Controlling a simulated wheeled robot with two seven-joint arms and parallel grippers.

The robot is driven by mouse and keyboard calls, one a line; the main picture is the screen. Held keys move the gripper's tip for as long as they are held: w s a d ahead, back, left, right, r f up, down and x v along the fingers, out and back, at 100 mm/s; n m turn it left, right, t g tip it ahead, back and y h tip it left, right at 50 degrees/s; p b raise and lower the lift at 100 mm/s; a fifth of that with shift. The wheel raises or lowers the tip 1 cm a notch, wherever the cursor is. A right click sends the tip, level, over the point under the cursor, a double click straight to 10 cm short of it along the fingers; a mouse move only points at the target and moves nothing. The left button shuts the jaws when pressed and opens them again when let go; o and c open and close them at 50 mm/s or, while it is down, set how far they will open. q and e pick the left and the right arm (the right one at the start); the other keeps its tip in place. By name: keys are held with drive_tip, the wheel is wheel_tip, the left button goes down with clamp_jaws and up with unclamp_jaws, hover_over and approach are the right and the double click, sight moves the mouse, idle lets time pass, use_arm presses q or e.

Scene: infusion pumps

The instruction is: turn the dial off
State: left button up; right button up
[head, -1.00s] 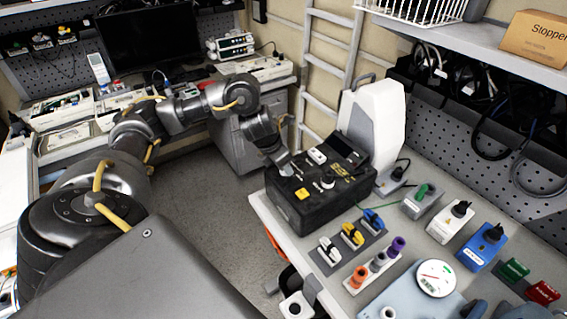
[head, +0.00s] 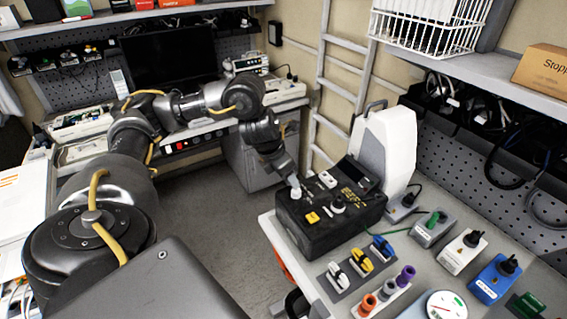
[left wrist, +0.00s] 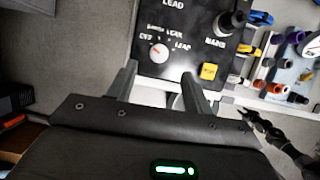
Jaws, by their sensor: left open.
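The black box-shaped device (head: 345,228) sits on the bench at the right. In the left wrist view its panel (left wrist: 190,62) shows a small pale round dial (left wrist: 159,53) with a reddish mark and printed labels around it, "OFF" at its left. I cannot tell exactly where the mark points. My left gripper (left wrist: 158,74) is open, its two fingers spread to either side just short of the dial, with nothing between them. In the head view the left gripper (head: 293,182) reaches the device's left end and largely hides the dial.
A yellow square button (left wrist: 208,71) and a larger black knob (left wrist: 231,20) lie on the same panel, right of the dial. A white upright unit (head: 386,145) stands behind the device. Coloured connectors (head: 365,262) and small boxes (head: 462,252) crowd the bench in front and right.

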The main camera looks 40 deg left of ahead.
use_arm(q)
drive_tip(key=shift+p+v, duration=0.3)
drive_tip(key=shift+v, duration=1.5)
